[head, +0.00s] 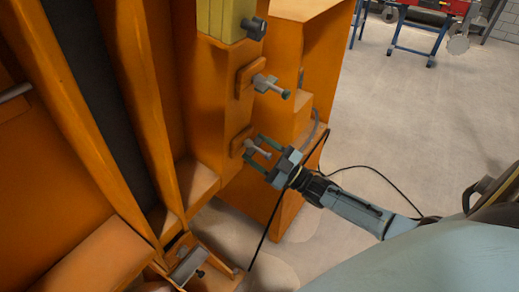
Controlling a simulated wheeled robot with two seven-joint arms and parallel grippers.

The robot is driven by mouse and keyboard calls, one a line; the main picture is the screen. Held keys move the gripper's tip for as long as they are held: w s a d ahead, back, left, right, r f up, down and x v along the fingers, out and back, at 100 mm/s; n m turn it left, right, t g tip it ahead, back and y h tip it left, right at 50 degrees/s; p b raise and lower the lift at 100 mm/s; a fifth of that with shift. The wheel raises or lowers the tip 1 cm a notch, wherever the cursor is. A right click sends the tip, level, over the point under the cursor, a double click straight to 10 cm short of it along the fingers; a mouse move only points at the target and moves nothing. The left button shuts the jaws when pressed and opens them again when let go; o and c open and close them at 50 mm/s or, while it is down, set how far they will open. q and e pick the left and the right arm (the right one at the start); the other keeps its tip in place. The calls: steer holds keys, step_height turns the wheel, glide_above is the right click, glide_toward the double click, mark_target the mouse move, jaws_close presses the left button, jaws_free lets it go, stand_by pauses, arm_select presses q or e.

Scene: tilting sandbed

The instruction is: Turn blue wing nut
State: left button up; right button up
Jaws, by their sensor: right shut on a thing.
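My right gripper (260,152) reaches in from the right to the lower of two fittings on the orange machine. Its two fingers lie on either side of this fitting's grey shaft (252,147), which sticks out of an orange block, and are shut on the fitting. The held end is mostly hidden between the fingers, and I cannot make out a blue wing nut there. The upper fitting (267,82) has a grey clamp and a shaft with a small dark greenish tip; nothing touches it. My left gripper is not in view.
The orange machine frame (140,110) fills the left, with a yellow block (222,18) and dark knob above the fittings. A black cable (268,225) hangs near my right gripper. Grey floor (400,130) is clear at right; a blue-legged bench (415,35) stands far back.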

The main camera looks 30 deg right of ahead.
steer(key=shift+a+m+t+h, duration=0.1)
steer(key=shift+m+t+h, duration=0.45)
steer(key=shift+m, duration=1.45)
steer(key=o, duration=1)
steer(key=b+v, duration=0.1)
steer(key=v, duration=1.2)
steer(key=shift+s, duration=0.3)
